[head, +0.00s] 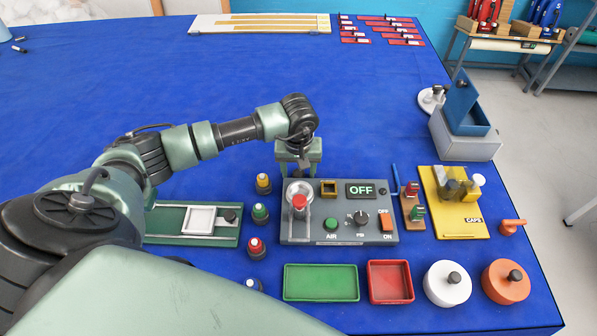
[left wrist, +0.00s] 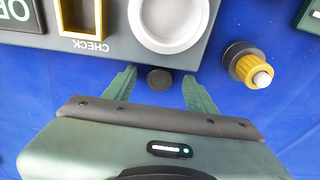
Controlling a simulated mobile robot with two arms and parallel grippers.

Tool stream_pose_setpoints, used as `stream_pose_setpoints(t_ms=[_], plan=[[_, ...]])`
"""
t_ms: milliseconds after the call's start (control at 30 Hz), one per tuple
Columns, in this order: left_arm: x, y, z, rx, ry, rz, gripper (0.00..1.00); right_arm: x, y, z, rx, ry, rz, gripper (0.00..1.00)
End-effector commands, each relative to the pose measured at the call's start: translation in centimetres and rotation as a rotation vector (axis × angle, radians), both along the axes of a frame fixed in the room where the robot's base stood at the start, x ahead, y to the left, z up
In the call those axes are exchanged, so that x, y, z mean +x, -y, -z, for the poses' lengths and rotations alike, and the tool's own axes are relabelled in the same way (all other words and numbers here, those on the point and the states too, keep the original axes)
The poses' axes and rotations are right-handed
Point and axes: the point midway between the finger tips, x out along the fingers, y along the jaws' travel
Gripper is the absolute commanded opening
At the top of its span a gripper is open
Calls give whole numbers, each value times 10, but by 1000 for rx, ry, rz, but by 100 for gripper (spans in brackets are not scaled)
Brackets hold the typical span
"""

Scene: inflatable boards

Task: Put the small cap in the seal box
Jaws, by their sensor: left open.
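My left gripper (head: 300,168) points down at the far edge of the grey control panel. In the left wrist view, its two green fingers (left wrist: 160,92) are apart. A small dark round cap (left wrist: 159,79) lies between them on the blue surface, close to the panel's edge. I see a gap on both sides of the cap. In the head view the gripper hides this cap. An open blue box (head: 468,122) with a raised lid stands on a grey block at the right; I take it for the seal box. My right gripper is not in view.
A yellow CAPS board (head: 467,222), green tray (head: 321,282) and red tray (head: 391,281) are nearby.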

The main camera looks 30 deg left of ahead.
Motion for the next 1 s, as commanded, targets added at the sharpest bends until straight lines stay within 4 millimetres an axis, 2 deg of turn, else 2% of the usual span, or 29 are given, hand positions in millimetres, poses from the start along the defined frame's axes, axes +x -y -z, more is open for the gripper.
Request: stream_pose_setpoints(t_ms=[67,100,200,300,767,1000], plan=[[0,0,0,0,0,0,56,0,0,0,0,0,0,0],[0,0,0,0,0,0,51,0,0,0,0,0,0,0],[0,0,0,0,0,-1,23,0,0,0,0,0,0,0],[0,0,0,-1,1,-1,0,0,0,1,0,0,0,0],[0,0,-2,-1,1,-1,0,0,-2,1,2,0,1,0],[2,0,-25,-1,5,-1,0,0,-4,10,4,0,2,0]])
